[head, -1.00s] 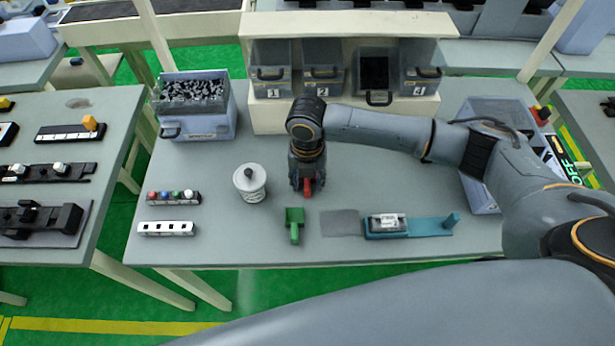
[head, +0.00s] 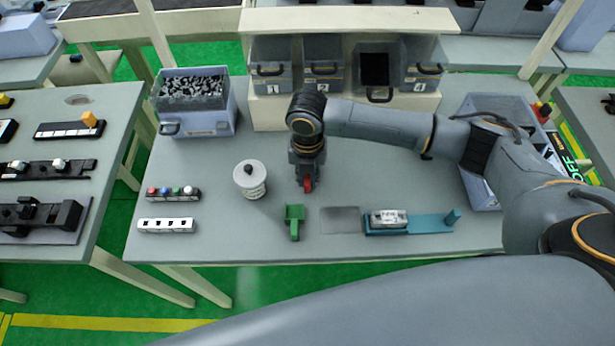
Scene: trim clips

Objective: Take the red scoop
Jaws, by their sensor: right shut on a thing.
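The red scoop (head: 308,184) shows as a small red piece below my right gripper (head: 307,178), over the middle of the table. My right gripper is shut on it and points down. Most of the scoop is hidden by the gripper. I cannot tell whether the scoop touches the table. A green scoop (head: 294,222) lies on the table just in front of the gripper, apart from it. My left gripper is not in view.
A white round container (head: 250,180) stands left of the gripper. A blue bin (head: 196,105) of dark parts is at the back left. Numbered drawers (head: 323,62) stand behind. A teal fixture (head: 425,224) lies front right, and a grey bin (head: 482,190) stands farther right.

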